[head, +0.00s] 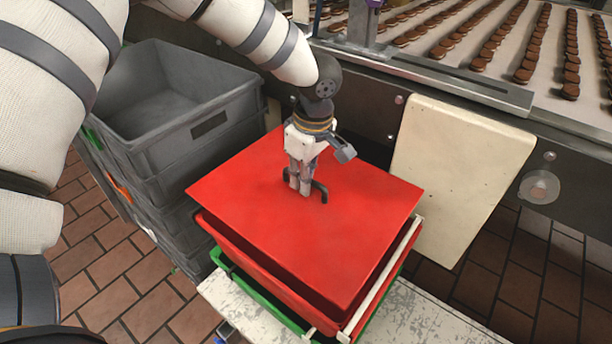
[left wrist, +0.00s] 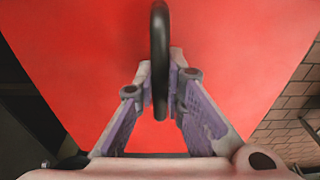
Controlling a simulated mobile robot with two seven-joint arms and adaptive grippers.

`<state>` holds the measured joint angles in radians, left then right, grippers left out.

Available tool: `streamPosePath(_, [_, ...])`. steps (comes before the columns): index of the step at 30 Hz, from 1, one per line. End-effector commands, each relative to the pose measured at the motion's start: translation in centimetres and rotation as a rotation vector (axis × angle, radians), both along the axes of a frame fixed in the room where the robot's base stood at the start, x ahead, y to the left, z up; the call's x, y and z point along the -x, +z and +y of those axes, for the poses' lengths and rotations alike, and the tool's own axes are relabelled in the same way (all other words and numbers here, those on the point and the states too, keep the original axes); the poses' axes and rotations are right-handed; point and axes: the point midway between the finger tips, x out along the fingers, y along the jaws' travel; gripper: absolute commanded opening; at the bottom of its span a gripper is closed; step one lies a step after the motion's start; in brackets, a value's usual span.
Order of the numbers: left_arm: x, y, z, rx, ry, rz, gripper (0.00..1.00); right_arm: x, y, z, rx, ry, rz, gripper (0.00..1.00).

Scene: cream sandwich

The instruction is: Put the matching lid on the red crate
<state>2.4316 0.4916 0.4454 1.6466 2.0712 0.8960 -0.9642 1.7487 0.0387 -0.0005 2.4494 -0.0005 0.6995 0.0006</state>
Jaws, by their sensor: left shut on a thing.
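The red lid (head: 340,224) is a flat square panel with a black loop handle (head: 321,190) in its middle. My left gripper (head: 303,186) is shut on this handle from above. In the left wrist view, the handle (left wrist: 160,60) stands between the two fingers (left wrist: 160,97), and the red lid (left wrist: 90,50) fills most of the picture. The red crate (head: 268,272) is below the lid, and the lid hides most of its opening. A dark gap shows between the lid and the crate at the front right, where the lid stands clear of the rim. My right gripper is out of view.
Stacked grey crates (head: 190,120) stand at left. A cream panel (head: 450,175) leans at right, below a conveyor of biscuits (head: 500,45).

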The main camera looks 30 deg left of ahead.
Motion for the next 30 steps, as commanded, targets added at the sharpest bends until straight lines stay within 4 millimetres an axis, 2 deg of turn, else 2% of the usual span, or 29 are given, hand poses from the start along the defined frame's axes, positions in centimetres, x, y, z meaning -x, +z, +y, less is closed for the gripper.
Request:
streamPosePath(7, [-0.1, 0.3, 0.0, 0.000, 0.002, -0.004, 0.00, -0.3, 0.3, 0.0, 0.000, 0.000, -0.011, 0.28])
streamPosePath(30, [0.0, -7.6, 0.0, -0.001, 0.000, 0.002, 0.00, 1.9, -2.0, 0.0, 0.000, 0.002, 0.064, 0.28])
